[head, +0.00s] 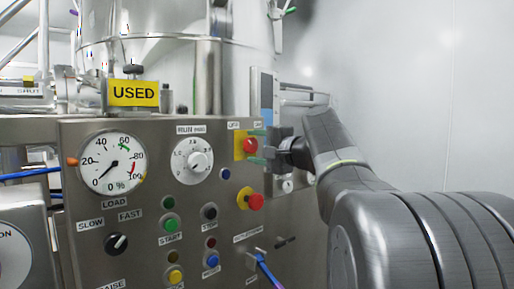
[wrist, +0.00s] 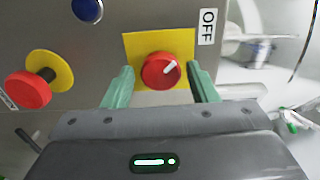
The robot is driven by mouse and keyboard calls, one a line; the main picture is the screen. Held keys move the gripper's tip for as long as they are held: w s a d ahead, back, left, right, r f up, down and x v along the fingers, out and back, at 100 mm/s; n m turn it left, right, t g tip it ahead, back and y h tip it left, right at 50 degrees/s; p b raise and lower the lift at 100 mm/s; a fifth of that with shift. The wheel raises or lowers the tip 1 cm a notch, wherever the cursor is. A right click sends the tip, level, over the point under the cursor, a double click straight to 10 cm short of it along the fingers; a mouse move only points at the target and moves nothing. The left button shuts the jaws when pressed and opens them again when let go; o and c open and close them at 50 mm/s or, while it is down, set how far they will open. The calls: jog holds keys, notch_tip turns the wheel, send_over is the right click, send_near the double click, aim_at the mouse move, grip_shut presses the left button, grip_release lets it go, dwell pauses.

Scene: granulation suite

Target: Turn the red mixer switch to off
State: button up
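The red mixer switch (head: 249,145) is a round red knob on a yellow plate, on the upper right of the steel control panel. In the wrist view the red knob (wrist: 161,71) has a white pointer mark aimed to the upper right, toward the OFF label (wrist: 207,27). My gripper (wrist: 160,84) has its green fingers spread, one on each side of the knob. A gap shows between each finger and the knob. In the head view my gripper (head: 257,147) reaches the switch from the right.
A red mushroom button (head: 255,201) on a yellow disc sits below the switch. A blue button (head: 225,174), a white dial (head: 194,160) and a round load gauge (head: 112,162) lie to the left. A yellow USED sign (head: 133,93) stands above the panel. The white wall at right is clear.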

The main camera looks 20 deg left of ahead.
jog(key=shift+o, duration=0.4)
jog(key=shift+d, duration=0.1)
jog(key=b+v, duration=0.1)
jog(key=v, duration=1.2)
jog(key=shift+s+d, duration=0.2)
jog(key=shift+d, duration=0.1)
jog(key=shift+a, duration=0.15)
jog(key=p+x, duration=0.1)
jog(key=x, duration=1.2)
jog(key=shift+w+a, duration=0.2)
jog(key=shift+a, duration=0.05)
